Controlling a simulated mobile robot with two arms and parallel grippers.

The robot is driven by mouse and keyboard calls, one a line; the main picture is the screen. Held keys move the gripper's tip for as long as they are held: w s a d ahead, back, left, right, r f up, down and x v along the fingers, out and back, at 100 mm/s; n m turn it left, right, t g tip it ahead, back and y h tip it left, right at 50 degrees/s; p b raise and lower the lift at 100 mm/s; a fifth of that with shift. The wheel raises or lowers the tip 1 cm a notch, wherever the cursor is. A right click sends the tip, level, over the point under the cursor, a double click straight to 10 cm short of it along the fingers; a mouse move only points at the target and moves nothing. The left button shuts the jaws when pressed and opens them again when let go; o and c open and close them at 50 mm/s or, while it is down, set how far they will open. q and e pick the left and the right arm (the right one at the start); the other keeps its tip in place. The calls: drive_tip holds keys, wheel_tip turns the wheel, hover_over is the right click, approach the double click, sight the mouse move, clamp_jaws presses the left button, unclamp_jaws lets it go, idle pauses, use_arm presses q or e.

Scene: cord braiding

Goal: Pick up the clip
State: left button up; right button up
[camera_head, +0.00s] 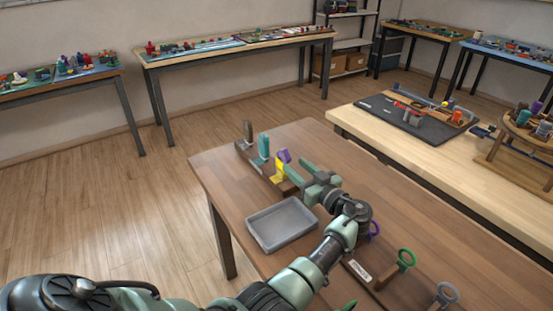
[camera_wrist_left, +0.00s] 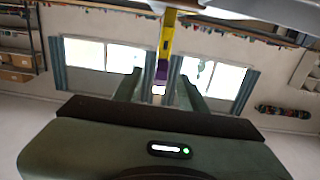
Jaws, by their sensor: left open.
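A yellow clip (camera_head: 278,174) with a purple part (camera_head: 284,156) stands at the right end of a low wooden rack. A teal clip (camera_head: 263,147) and a grey-brown clip (camera_head: 248,131) stand further back in the same rack. My left gripper (camera_head: 299,173) is open, just right of the yellow clip. In the left wrist view the yellow clip (camera_wrist_left: 167,35) and its purple part (camera_wrist_left: 161,70) appear in line with the gap between the two fingers (camera_wrist_left: 160,88). I cannot tell whether the fingers touch it. My right gripper is not in view.
A grey tray (camera_head: 282,224) lies on the brown table (camera_head: 225,172), left of my left forearm. Stands with a purple ring (camera_head: 374,229), a green ring (camera_head: 406,257) and a grey ring (camera_head: 446,293) are at the right. A light wooden table (camera_head: 440,170) stands beyond.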

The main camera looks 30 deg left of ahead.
sight(289, 160)
use_arm(q)
drive_tip(key=shift+w+a+r, duration=0.1)
drive_tip(key=shift+a+r, duration=0.15)
drive_tip(key=shift+a, duration=0.1)
drive_tip(key=shift+a+r+p, duration=0.2)
drive_tip(key=shift+p, duration=0.2)
drive_tip(key=p+x, duration=0.2)
drive_tip(key=x, duration=0.2)
drive_tip(key=shift+w+a, duration=0.15)
drive_tip(key=shift+a, duration=0.25)
drive_tip(key=shift+w+a, duration=0.15)
drive_tip(key=shift+a, duration=0.25)
drive_tip(key=shift+f, duration=0.1)
clamp_jaws()
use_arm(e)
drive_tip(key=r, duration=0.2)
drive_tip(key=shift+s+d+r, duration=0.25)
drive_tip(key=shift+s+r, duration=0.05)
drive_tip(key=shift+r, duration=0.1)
